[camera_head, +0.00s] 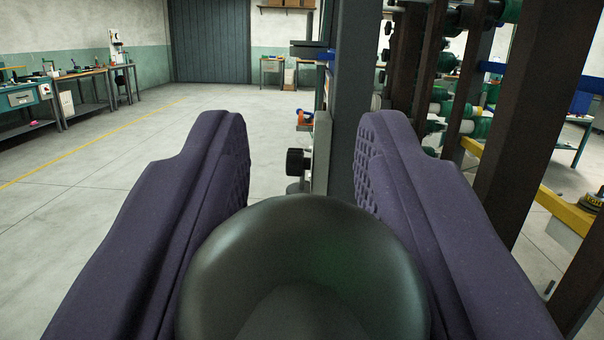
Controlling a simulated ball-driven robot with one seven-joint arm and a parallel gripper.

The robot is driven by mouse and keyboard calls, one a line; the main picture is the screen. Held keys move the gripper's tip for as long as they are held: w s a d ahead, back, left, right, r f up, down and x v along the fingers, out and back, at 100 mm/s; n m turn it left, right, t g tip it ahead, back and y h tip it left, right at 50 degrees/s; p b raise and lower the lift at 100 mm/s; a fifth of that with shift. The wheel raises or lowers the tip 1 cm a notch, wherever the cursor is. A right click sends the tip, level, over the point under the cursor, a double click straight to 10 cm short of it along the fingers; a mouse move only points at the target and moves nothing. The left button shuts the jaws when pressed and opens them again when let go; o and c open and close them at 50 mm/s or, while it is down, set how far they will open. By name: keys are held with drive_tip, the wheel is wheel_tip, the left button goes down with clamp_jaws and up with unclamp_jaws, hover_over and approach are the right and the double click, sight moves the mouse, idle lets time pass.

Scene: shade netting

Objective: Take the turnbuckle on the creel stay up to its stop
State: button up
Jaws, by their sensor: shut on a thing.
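My gripper (304,160) has two purple fingers with textured inner pads, one on each side of the view. The creel (530,130), with dark brown uprights and green-and-white spools, stands at the right.
A yellow rail (560,207) crosses the creel low at the right. Workbenches with tools (75,95) stand along the left wall. A grey door (210,45) and a small bench are at the back. The floor at the left is open.

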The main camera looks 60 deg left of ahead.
drive_tip(key=o, duration=1)
drive_tip(key=shift+c, duration=0.2)
drive_tip(key=shift+r, duration=0.15)
drive_tip(key=r, duration=0.1)
drive_tip(key=s+r, duration=0.1)
drive_tip(key=r, duration=0.1)
drive_tip(key=shift+a+r+p, duration=0.2)
drive_tip(key=shift+p, duration=0.15)
drive_tip(key=s+a, duration=0.3)
drive_tip(key=s, duration=0.3)
drive_tip(key=s+a+r, duration=0.1)
drive_tip(key=s+a, duration=0.2)
drive_tip(key=s, duration=0.4)
drive_tip(key=shift+s+p, duration=0.3)
